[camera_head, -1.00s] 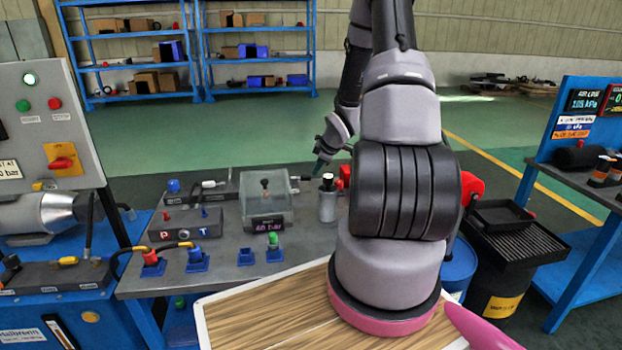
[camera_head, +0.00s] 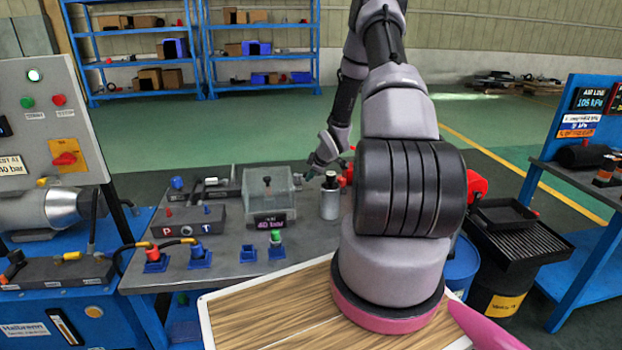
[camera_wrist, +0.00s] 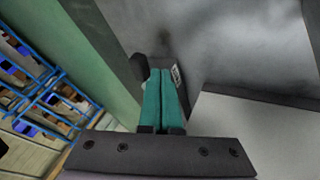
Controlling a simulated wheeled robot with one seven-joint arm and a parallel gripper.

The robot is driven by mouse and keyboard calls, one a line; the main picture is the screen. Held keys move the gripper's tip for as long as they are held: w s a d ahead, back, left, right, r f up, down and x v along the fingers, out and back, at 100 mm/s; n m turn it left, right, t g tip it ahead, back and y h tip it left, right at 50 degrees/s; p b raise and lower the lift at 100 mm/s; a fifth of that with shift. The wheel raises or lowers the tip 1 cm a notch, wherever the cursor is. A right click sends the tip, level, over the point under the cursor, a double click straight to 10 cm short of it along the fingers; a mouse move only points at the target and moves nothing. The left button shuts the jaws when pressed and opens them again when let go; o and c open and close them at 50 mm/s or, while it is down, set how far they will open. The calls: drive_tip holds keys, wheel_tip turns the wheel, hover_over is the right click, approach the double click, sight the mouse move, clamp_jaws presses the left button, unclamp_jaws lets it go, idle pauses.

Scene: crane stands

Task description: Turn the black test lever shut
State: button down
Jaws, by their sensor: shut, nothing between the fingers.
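My gripper (camera_head: 309,174) reaches down at the back of the grey bench, just right of a clear box. In the wrist view its two teal fingers (camera_wrist: 166,85) are together with nothing between them. A dark rounded piece (camera_wrist: 139,67) stands right beside the left fingertip and may be the end of the black test lever; I cannot tell whether they touch. A small black knob (camera_head: 267,183) shows inside the clear box (camera_head: 284,198). The lever's angle cannot be made out.
A grey cylinder with a black top (camera_head: 329,198) stands close right of my gripper. A black bin (camera_head: 500,262) stands at right.

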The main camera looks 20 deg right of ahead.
drive_tip(key=shift+w+d, duration=0.25)
drive_tip(key=shift+w, duration=0.05)
drive_tip(key=shift+w+d, duration=0.5)
drive_tip(key=shift+d, duration=0.2)
drive_tip(key=shift+r, duration=0.1)
drive_tip(key=shift+d, duration=0.1)
drive_tip(key=shift+r, duration=0.15)
drive_tip(key=a+v, duration=0.1)
drive_tip(key=v, duration=0.9)
drive_tip(key=shift+s+d+r, duration=0.15)
drive_tip(key=shift+s+d, duration=0.1)
drive_tip(key=shift+d, duration=0.2)
